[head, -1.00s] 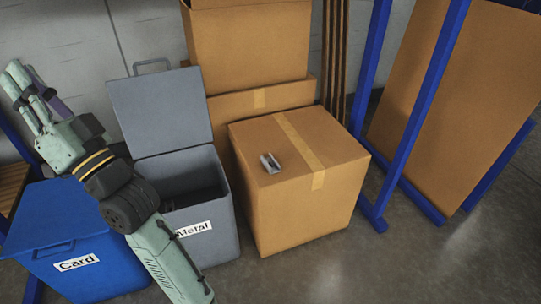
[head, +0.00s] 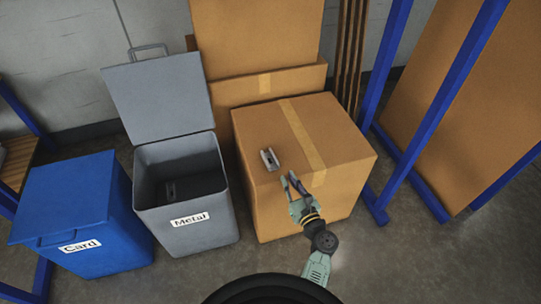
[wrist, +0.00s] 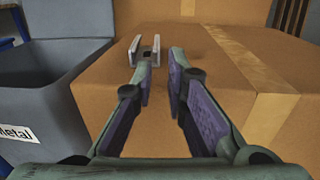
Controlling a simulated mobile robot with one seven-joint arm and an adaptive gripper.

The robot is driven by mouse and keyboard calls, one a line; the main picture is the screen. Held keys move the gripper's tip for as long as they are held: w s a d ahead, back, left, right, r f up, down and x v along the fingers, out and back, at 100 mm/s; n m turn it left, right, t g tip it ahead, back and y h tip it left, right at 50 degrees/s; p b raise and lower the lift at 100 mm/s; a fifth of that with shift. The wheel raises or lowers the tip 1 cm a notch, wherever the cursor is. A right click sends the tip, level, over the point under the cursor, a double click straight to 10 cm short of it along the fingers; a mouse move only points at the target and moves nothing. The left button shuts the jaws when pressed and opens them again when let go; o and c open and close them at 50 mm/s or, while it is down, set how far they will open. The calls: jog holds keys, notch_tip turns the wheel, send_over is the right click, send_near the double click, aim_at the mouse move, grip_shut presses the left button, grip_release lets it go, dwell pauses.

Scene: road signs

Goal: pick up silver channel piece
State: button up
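The silver channel piece (head: 269,159) lies on top of the cardboard box (head: 335,140), left of its tape strip. In the wrist view the channel piece (wrist: 144,50) shows its U-shaped end, just beyond my left finger. My gripper (head: 288,178) is over the near part of the box top, just short of the channel piece. In the wrist view my gripper (wrist: 162,62) has its two fingers apart with nothing between them. The left fingertip overlaps the lower part of the piece in that view; I cannot tell whether they touch.
An open grey bin labelled Metal (head: 190,240) stands left of the box, with a small piece inside. A closed blue bin labelled Card (head: 75,215) is further left. Blue rack posts (head: 385,95) stand at the right. Larger boxes (head: 255,35) are stacked behind.

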aim_at(277, 161)
jog(key=p+x, duration=0.1)
jog(key=x, duration=0.8)
jog(key=shift+w+a+r, duration=0.1)
jog(key=shift+w+a, duration=0.15)
jog(key=shift+w, duration=0.05)
jog(key=shift+c, duration=0.5)
grip_shut()
jog(key=shift+r, duration=0.1)
